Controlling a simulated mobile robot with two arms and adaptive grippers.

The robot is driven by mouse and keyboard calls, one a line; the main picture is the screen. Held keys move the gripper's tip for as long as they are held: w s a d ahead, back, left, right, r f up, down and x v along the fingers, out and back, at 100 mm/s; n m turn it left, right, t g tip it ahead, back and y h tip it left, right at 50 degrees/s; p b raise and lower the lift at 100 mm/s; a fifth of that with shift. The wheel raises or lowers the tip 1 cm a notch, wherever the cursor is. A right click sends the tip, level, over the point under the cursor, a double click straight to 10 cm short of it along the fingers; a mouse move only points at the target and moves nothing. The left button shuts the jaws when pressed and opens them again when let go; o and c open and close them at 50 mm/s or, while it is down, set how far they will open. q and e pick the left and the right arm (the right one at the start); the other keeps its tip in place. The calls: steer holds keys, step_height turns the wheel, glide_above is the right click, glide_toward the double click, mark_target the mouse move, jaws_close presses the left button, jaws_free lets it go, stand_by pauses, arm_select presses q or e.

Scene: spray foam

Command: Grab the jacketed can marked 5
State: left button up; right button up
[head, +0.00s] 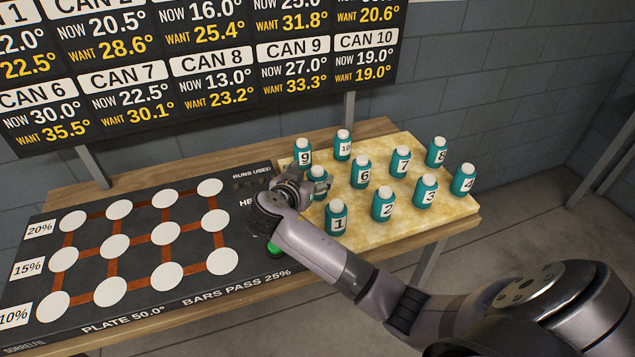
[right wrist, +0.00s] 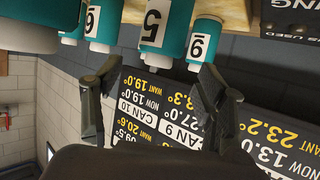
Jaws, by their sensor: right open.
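The can marked 5 is a teal jacketed can with a white cap. In the right wrist view, which is upside down, can 5 (right wrist: 165,22) shows its "5" label in line with the gap between my fingers. In the head view, can 5 (head: 319,184) stands upright on the cream board, partly hidden behind my right gripper (head: 298,187), its number covered. My right gripper (right wrist: 157,78) is open and empty at the board's left side. I cannot tell whether a finger touches the can. My left gripper is not in view.
Other numbered cans stand close by: can 1 (head: 336,217) in front, can 9 (head: 303,151) behind, can 6 (head: 361,172) to the right. The cream board (head: 440,212) holds several more. A black panel with white discs (head: 165,234) lies left. A temperature sign (head: 200,70) stands behind.

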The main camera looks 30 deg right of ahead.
mark_target(315, 175)
steer(key=x, duration=0.2)
steer(key=p+x, duration=0.1)
steer(key=x, duration=0.2)
steer(key=shift+s+f, duration=0.15)
steer(key=shift+f, duration=0.15)
steer(key=c, duration=1.4)
